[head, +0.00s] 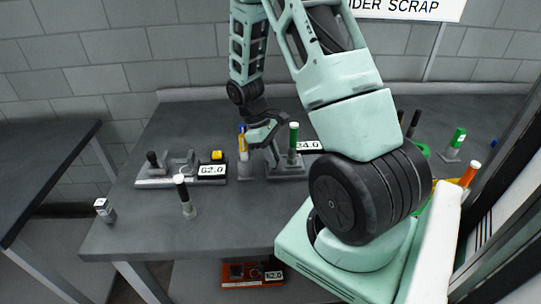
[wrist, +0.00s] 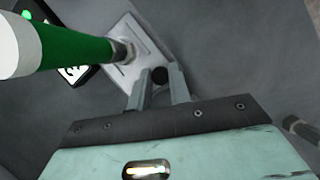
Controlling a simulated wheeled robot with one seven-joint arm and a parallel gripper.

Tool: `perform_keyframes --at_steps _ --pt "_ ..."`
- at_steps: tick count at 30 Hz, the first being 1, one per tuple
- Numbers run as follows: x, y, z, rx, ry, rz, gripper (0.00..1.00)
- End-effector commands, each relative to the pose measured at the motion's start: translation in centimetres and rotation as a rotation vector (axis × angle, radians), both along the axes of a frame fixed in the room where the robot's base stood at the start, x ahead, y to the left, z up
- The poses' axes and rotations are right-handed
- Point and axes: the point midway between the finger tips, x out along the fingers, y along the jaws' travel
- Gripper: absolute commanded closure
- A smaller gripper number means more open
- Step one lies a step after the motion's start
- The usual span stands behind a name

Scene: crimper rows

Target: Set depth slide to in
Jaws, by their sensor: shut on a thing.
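My gripper (wrist: 160,85) is shut on a small round black knob (wrist: 160,75) at the lower end of a light metal plate with a slot (wrist: 130,58). This knob looks like the depth slide; its in or out marking cannot be read. A green lever with a white end (wrist: 70,48) rises from the same plate, close to the wrist camera. In the head view my gripper (head: 275,157) is at the left side of this station, beside the green lever (head: 293,138). The fingers hide the knob there.
Further left are a grey station labelled G2.0 (head: 211,171), a black lever with a white top (head: 184,193) and a small block (head: 104,210). The front middle of the table (head: 235,235) is clear.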

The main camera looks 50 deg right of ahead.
Motion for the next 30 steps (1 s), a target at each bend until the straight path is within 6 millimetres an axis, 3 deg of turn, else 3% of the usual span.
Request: perform_keyframes --at_steps 13,27,28,30 --pt "-5.5 -4.8 0.1 -0.001 0.001 -0.003 1.0" --pt "-6.4 -5.6 0.1 -0.002 0.002 -0.001 1.0" --pt "-6.4 -5.6 0.1 -0.003 0.003 -0.002 0.72" --pt "-6.4 -5.5 0.1 -0.003 0.002 -0.002 0.59"
